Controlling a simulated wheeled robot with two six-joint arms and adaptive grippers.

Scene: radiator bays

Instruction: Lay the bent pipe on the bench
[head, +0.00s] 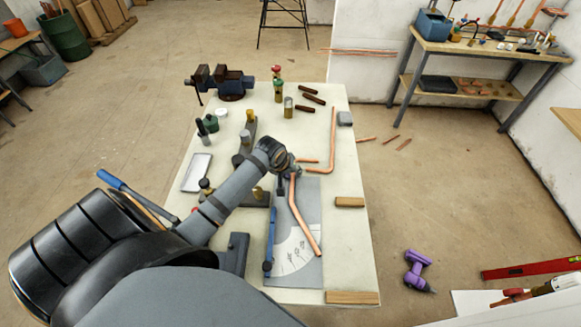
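A copper pipe with a shallow bend (305,229) lies over the grey plate with angle markings (305,268) on the bench (345,240). Its upper end meets the fingertips of my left gripper (290,169). The gripper's fingers are small and partly hidden by its own wrist, so I cannot tell whether they close on the pipe. A second copper pipe, bent at a right angle (332,140), lies on the bench to the right of and beyond my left gripper. My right gripper is not in view.
A blue vise (232,82), bottles and dark grips stand at the bench's far end. Wood blocks (349,202) lie along its right edge. The bench strip right of the plate is mostly clear. A purple drill (416,268) lies on the floor to the right.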

